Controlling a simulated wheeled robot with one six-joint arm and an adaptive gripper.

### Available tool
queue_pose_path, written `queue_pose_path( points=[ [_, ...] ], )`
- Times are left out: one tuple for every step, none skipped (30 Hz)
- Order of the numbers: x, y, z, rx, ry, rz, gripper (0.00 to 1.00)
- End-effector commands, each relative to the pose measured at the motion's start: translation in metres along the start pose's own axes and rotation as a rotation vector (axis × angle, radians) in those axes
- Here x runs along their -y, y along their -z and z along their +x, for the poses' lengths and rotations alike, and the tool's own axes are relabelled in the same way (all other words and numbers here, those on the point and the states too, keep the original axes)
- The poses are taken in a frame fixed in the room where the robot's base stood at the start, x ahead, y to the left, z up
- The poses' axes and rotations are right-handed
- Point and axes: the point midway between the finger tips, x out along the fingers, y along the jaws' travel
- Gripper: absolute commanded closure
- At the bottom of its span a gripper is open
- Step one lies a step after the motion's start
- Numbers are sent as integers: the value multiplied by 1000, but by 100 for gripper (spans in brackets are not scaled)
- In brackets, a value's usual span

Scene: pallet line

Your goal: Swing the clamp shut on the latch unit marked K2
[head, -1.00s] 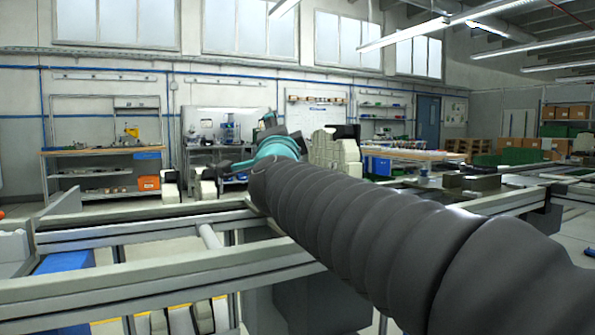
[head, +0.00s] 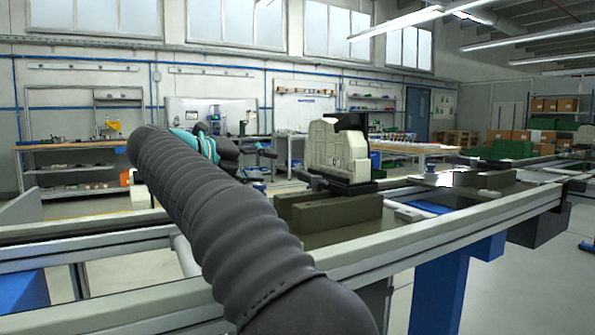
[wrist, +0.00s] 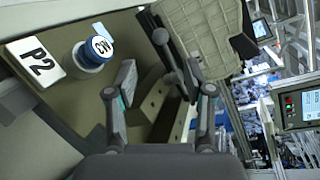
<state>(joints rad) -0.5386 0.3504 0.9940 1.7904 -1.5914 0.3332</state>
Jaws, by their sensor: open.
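The cream housing (head: 338,150) with black parts stands on the pallet (head: 325,238). It also shows in the wrist view (wrist: 205,35), at the top. A dark lever with a rounded end (wrist: 163,40) stands beside it, apparently the clamp arm. I cannot read a K2 mark on this unit. My gripper (wrist: 158,80) is open, its two fingers apart, with the lower part of the lever showing between and beyond them. I cannot tell whether they touch it. In the head view my gripper (head: 262,160) is left of the housing, partly hidden by my arm.
A white P2 plate (wrist: 36,62) and a blue round knob (wrist: 92,54) with an unclear label lie left of the fingers. Olive blocks (head: 335,213) stand in front of the housing. The conveyor rail (head: 450,225) runs along the front. A control screen (wrist: 300,103) is at right.

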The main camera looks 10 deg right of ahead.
Motion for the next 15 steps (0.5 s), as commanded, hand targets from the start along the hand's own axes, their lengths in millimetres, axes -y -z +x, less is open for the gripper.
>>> queue_pose_path(
  points=[
    [0, 1, 10, -4, 2, 0, 48],
    [0, 1, 15, -4, 2, 0, 48],
    [0, 1, 23, -3, 2, 0, 48],
    [0, 1, 29, -3, 2, 0, 48],
    [0, 1, 34, -3, 2, 0, 48],
    [0, 1, 41, -2, 1, 0, 48],
    [0, 1, 47, -2, 2, 0, 48],
    [0, 0, 52, -1, 1, 0, 48],
    [0, 0, 60, 0, 1, -1, 48],
    [0, 1, 65, -1, 2, -1, 48],
    [0, 0, 70, 1, 1, -1, 48],
    [0, 0, 77, 1, 1, -1, 48],
    [0, 0, 82, 0, 1, -1, 48],
    [0, 0, 86, 2, 1, -1, 48],
    [0, 0, 92, 3, 1, -1, 48]
  ],
)
